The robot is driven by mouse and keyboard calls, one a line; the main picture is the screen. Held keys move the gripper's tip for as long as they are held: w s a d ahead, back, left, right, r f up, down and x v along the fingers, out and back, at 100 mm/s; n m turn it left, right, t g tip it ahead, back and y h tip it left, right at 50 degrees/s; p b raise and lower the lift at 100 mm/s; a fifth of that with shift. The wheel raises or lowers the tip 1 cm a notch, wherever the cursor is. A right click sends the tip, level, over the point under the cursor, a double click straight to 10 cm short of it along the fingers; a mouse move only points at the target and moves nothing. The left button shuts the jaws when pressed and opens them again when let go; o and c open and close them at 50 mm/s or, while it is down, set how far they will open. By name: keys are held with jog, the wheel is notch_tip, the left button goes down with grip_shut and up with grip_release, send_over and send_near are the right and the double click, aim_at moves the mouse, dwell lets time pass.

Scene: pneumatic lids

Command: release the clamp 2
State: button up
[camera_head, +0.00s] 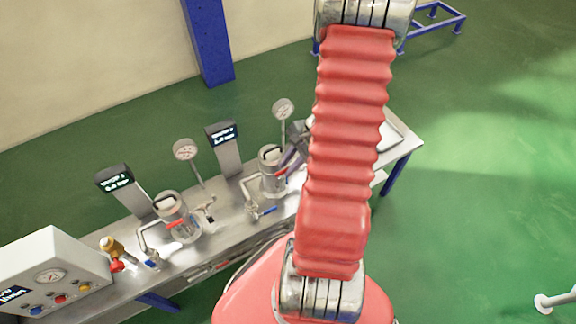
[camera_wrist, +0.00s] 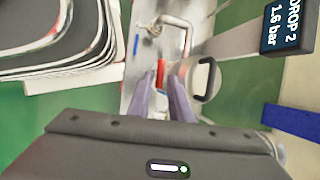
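Clamp 2 shows as a red lever (camera_wrist: 160,72) on the side of the steel vessel (camera_wrist: 195,76) of drop 2, whose lid has a black handle. In the head view this vessel (camera_head: 272,182) stands at the right end of the bench line, with its red clamp (camera_head: 281,171) on the near side. My gripper (camera_wrist: 161,84) has purple fingers held apart, with the red lever between or just beyond their tips; contact cannot be told. In the head view the gripper (camera_head: 289,160) is beside the vessel, partly hidden by my arm.
The drop 2 display (camera_wrist: 286,28) reads 1.6 bar. A blue valve handle (camera_wrist: 136,45) and bent pipe (camera_wrist: 172,20) lie beside the vessel. The drop 1 vessel (camera_head: 178,222), gauges (camera_head: 185,150) and a control box (camera_head: 50,274) stand to the left.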

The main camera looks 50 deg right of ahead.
jog(key=shift+w+a+f, duration=0.1)
jog(key=shift+f, duration=0.2)
jog(key=shift+c, duration=0.2)
grip_shut()
